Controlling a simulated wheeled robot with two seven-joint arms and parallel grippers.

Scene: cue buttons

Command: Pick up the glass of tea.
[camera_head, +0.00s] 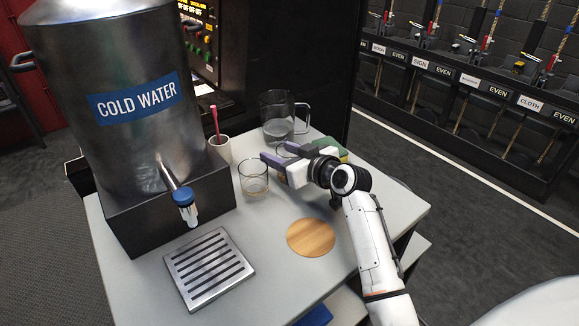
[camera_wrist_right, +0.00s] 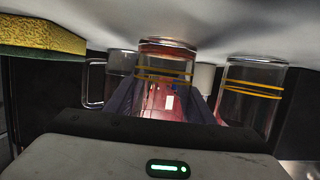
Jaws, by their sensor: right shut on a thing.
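My right gripper (camera_head: 280,153) reaches over the table from the right. It is shut on a clear glass with yellow bands (camera_wrist_right: 165,62), one finger on each side. In the wrist view reddish colour shows in this glass; I cannot tell how much is tea and how much is background. In the head view the fingers hide most of it. A second banded glass (camera_head: 254,179) stands just left of the fingertips and looks empty; it also shows at the right of the wrist view (camera_wrist_right: 252,92). My left gripper is not in view.
A glass pitcher (camera_head: 279,118) stands behind the gripper. A white cup (camera_head: 220,149) with a pink stick is left of it. A sponge (camera_head: 335,148) lies by the wrist. A cold water dispenser (camera_head: 110,100), metal drip grate (camera_head: 209,267) and round wooden coaster (camera_head: 311,238) share the table.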

